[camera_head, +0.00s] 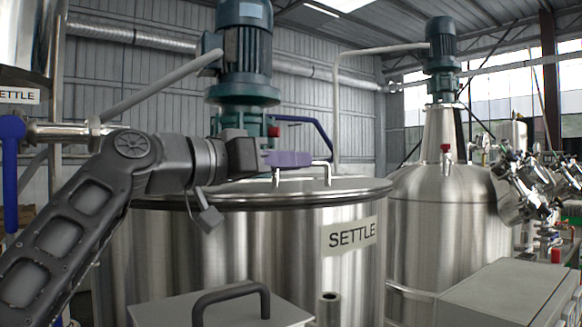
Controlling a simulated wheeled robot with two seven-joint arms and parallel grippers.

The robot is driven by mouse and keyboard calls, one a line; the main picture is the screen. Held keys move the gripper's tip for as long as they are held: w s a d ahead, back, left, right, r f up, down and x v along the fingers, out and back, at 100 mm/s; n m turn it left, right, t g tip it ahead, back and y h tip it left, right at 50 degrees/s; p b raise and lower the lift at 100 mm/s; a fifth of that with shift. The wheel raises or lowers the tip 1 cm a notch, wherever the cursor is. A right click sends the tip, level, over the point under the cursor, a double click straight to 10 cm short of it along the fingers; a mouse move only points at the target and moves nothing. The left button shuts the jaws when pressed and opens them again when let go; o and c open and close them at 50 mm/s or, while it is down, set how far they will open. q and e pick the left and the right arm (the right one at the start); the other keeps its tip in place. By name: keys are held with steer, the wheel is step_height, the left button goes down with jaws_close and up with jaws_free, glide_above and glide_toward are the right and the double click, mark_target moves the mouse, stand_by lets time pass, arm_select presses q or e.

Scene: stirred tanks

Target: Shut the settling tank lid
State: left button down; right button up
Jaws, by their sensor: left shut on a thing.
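The settling tank (250,250) is a large steel drum in the middle, with a SETTLE label (349,235) on its front. Its steel lid (345,184) lies flat or almost flat across the top; I cannot tell whether a small gap is left at the rim. A bent silver handle (322,164) stands on the lid. My left gripper (290,159), with purple fingers, reaches in from the left over the lid and is shut on the handle. The fingers hide part of the handle. My right gripper is out of view.
A motor (246,50) rises behind the lid, close to my left gripper. A second steel tank (445,220) stands at the right. A grey box (515,295) is at the front right, and a black-handled cover (220,308) is in front. A blue-handled valve (12,160) is at the left.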

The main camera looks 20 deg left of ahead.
mark_target(250, 192)
arm_select(q)
steer(key=shift+w+d+f+g, duration=0.15)
steer(key=shift+f+g, duration=0.15)
steer(key=shift+f, duration=0.25)
steer(key=c, duration=1.8)
jaws_free()
steer(key=shift+c, duration=0.2)
steer(key=o, duration=0.3)
steer(key=shift+r, duration=0.2)
steer(key=shift+o, duration=0.2)
steer(key=shift+s, duration=0.2)
steer(key=b+v, duration=0.1)
steer(key=v, duration=0.6)
steer(key=shift+f+b, duration=0.1)
steer(key=shift+b, duration=0.3)
steer(key=shift+s+a, duration=0.25)
steer(key=shift+s, duration=0.1)
